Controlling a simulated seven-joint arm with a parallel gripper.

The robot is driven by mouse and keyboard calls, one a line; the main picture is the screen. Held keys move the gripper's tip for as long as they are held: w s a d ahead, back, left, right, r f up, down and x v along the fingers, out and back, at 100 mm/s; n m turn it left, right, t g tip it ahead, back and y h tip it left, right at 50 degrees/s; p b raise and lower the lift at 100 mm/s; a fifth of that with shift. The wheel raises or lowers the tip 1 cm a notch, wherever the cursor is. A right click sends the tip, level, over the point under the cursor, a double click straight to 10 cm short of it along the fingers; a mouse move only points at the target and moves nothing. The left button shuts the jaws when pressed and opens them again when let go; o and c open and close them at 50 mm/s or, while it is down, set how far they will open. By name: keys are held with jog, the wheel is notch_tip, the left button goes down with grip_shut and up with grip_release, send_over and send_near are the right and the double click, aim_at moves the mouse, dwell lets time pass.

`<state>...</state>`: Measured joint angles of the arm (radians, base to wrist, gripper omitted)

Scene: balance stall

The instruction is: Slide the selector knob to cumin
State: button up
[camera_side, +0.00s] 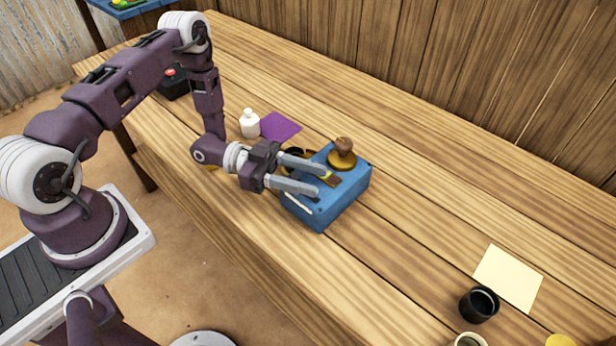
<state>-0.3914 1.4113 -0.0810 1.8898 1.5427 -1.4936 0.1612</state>
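A blue box (327,216) stands on the wooden table near the middle of the side view. On its top are a round brass-coloured piece with a brown lump (343,146) on it, and a small dark brown and yellow part (333,180) near the fingertips. I cannot tell for sure whether this part is the selector knob, and no cumin label is readable. My gripper (324,183) is over the box's top from the left, its two grey fingers spread apart. The fingers hide part of the top. I cannot tell whether they touch anything.
A dark box with a red button (172,82) is at the far left. A black cup (479,304) and a cream sheet (508,277) are at the right.

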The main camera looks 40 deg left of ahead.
notch_tip(320, 180, up, 10)
dwell(0.3)
jog(key=shift+f, duration=0.1)
jog(key=w+a+r+n+t+y, duration=0.2)
jog(key=w+a+r+t+y, duration=0.15)
jog(key=w+a+y, duration=0.6)
jog(key=s+a+r+n+y, duration=0.3)
jog(key=s+r+n+y, duration=0.2)
jog(key=s+r+y, duration=0.3)
jog(key=s+d+r+n+g, duration=0.1)
jog(key=s+d+n+g, duration=0.1)
jog(key=s, duration=0.9)
jog(key=s+d+r+n+g, duration=0.2)
jog(key=s+n+g, duration=0.1)
jog(key=s, duration=0.8)
jog(key=shift+s+r+n+h, duration=0.3)
jog(key=shift+n+h, duration=0.15)
jog(key=shift+n, duration=0.25)
